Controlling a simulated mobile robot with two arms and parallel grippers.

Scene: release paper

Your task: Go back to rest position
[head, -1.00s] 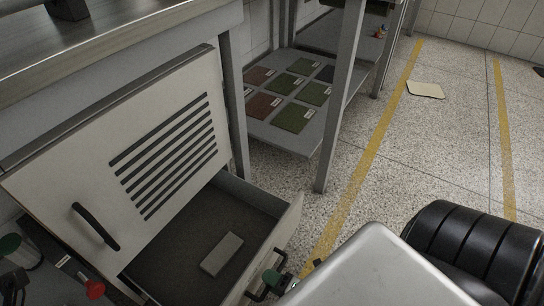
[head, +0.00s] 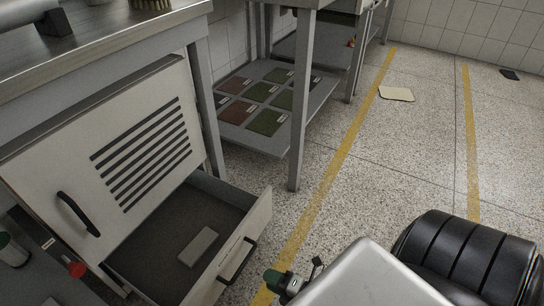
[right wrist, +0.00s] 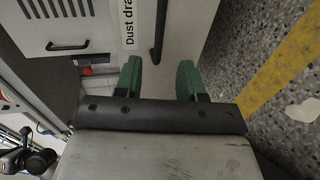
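My right gripper (head: 274,282) is low in the head view, just right of the open drawer (head: 262,222). In the right wrist view its two green fingers (right wrist: 158,78) are apart with nothing between them. The drawer's black handle (head: 238,261) is left of the gripper and apart from it in the head view. In the wrist view a dark handle (right wrist: 160,30) stands beyond the fingertips, beside lettering that starts "Dust dra". My left gripper does not show clearly in either view.
A grey block (head: 198,246) lies in the drawer, under a slatted cabinet panel (head: 75,140). A shelf (head: 322,92) with red and green tiles stands behind. A cream sheet (head: 397,94) lies on the speckled floor (head: 400,145), which is largely clear to the right.

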